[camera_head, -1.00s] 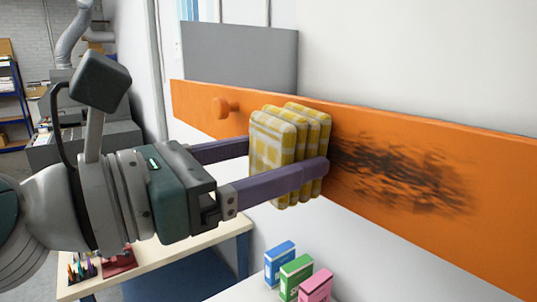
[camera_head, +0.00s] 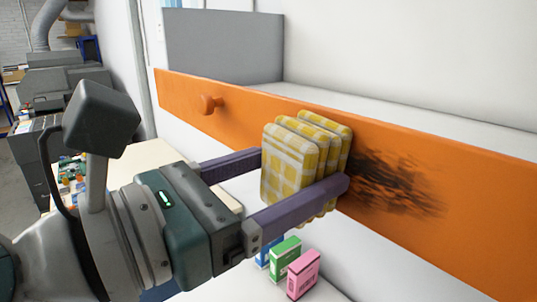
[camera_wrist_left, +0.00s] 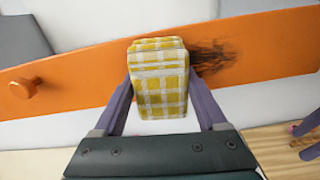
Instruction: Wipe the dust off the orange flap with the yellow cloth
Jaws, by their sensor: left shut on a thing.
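The orange flap (camera_head: 440,240) stands like a long board across the head view, with a round knob (camera_head: 211,104) at its left. A dark dust smear (camera_head: 395,185) lies on its face, right of the cloth. My left gripper (camera_head: 303,180) is shut on the folded yellow checked cloth (camera_head: 290,162). The cloth is at the flap's face, over or beside the smear's left end; I cannot tell whether it touches. In the left wrist view the cloth (camera_wrist_left: 158,85) sits between the fingers, with the smear (camera_wrist_left: 212,57) just right of it.
Green (camera_head: 285,254) and pink (camera_head: 303,274) boxes stand below the flap, with a blue one partly hidden behind my finger. A grey panel (camera_head: 225,45) rises behind the flap. A table with small items is at the left.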

